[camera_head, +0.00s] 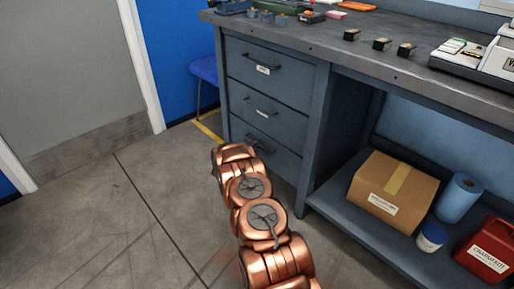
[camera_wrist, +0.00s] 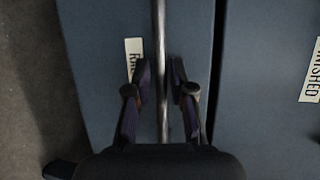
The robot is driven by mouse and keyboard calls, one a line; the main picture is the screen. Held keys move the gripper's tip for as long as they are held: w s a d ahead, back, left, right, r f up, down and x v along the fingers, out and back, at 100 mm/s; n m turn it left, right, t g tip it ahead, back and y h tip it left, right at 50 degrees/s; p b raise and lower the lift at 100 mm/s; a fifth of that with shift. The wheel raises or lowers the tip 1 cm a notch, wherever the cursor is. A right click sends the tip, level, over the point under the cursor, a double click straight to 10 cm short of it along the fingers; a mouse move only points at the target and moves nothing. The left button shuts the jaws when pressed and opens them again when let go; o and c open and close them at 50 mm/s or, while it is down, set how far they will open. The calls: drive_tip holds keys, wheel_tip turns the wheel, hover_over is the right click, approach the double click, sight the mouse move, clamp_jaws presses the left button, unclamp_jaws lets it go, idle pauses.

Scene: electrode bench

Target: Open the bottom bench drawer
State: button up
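The bottom bench drawer (camera_head: 282,160) is a dark blue-grey front, closed flush in the bench, partly hidden by my arm in the head view. In the wrist view its front (camera_wrist: 100,70) fills the middle, with the floor to its left. Its metal bar handle (camera_wrist: 162,60) runs up the picture, beside a white label (camera_wrist: 133,60) partly covered by a finger. My gripper (camera_wrist: 160,75) is open, with one finger on each side of the handle. A gap shows at the left finger; contact at the right finger is unclear. The head view hides the gripper behind my arm.
The middle drawer (camera_head: 265,108) and top drawer (camera_head: 268,70) are closed above. Right of the drawers, a low shelf (camera_head: 340,222) holds a cardboard box (camera_head: 393,190), a blue roll (camera_head: 459,197) and a red container (camera_head: 488,250). Floor (camera_head: 110,220) left of my arm is clear.

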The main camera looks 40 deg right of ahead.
drive_tip(key=shift+w+d, duration=0.15)
drive_tip(key=shift+d, duration=0.15)
clamp_jaws()
idle(0.5)
